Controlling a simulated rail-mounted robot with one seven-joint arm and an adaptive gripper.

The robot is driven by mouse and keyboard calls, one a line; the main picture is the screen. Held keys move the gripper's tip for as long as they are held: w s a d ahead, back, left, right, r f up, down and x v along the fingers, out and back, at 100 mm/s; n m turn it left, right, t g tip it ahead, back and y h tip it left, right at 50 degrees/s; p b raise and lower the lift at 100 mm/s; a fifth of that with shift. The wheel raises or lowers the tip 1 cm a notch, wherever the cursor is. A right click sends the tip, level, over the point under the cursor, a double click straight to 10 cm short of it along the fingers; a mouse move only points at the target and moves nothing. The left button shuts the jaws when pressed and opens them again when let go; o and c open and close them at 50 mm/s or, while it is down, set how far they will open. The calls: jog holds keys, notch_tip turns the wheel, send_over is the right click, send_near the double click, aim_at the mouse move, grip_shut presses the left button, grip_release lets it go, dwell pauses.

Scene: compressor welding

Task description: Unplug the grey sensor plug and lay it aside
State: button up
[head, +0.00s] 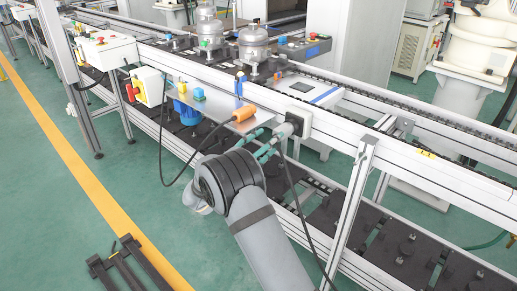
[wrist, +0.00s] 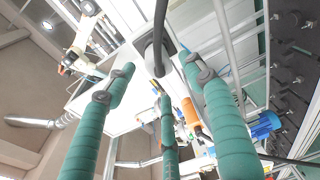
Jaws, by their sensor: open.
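The grey sensor plug (head: 293,122) sits at a socket plate (head: 305,122) on the side of the conveyor's aluminium rail, with a black cable hanging down from it. In the wrist view the plug (wrist: 149,56) shows beyond the fingers, with its black cable running up across the picture. My gripper (head: 271,141) has teal fingers spread open and pointing at the plug from the lower left. In the wrist view my gripper (wrist: 157,76) has its fingertips around the plug's area, apart from each other. Whether any finger touches the plug I cannot tell.
An orange plug (head: 243,114) with its own black cable lies on a metal shelf (head: 214,121) left of my gripper; it also shows in the wrist view (wrist: 190,112). A blue motor (head: 187,113) is below the shelf. The green floor (head: 120,190) at left is mostly clear.

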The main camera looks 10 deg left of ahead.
aim_at(274, 135)
jog(key=shift+x, duration=1.7)
jog(key=shift+c, duration=0.5)
